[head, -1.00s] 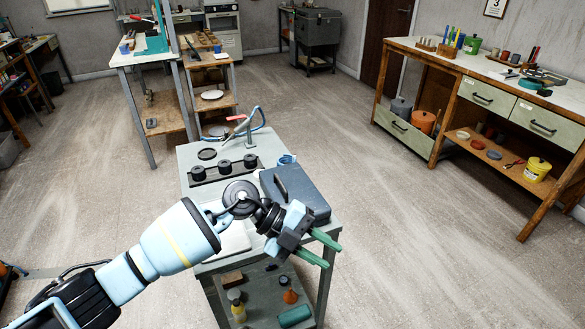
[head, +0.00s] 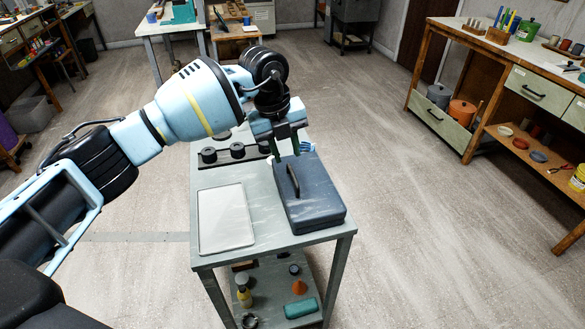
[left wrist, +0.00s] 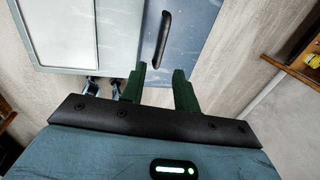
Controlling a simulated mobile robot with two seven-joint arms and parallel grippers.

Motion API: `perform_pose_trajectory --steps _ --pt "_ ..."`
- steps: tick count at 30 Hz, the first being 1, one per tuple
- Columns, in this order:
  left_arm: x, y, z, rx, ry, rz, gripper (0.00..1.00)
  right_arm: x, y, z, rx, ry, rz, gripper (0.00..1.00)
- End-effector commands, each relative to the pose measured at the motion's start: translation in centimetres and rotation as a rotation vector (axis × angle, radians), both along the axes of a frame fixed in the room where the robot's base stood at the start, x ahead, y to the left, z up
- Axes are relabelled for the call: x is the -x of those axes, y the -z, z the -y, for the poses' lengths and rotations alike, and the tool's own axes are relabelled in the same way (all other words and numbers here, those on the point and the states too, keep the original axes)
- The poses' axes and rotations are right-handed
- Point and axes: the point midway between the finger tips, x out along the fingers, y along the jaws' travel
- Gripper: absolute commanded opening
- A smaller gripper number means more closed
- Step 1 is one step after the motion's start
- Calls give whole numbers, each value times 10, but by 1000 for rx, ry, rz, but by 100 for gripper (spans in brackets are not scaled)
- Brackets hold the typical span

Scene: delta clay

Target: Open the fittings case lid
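The fittings case (head: 312,207) is a dark blue-grey box with a black handle (head: 293,180) on its lid. It sits shut at the right side of a small grey cart top. My left gripper (head: 287,155) points down at the far end of the case, with its green fingers apart and nothing seen between them. In the left wrist view the fingers (left wrist: 159,80) are spread, and the case lid (left wrist: 190,38) with its handle (left wrist: 162,40) lies beyond them. I cannot tell whether the fingers touch the case. My right gripper is out of view.
A pale flat tray (head: 226,218) lies left of the case on the cart (head: 262,243). A dark rail with black round pieces (head: 230,154) stands behind it. The lower shelf holds bottles and a teal roll (head: 300,308). Floor right of the cart is clear.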

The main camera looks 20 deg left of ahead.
Motion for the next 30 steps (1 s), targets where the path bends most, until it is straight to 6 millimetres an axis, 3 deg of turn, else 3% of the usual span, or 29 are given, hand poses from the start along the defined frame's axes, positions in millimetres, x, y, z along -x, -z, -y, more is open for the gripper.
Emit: perform_pose_trajectory --steps 6,12,24,30 --pt "-3 36 7 1 2 -5 31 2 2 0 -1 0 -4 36" --pt "-5 57 10 2 3 -3 31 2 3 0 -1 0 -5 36" --pt "-7 65 11 2 2 -1 31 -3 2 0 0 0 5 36" --pt "-7 64 11 2 2 -1 6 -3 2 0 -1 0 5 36"
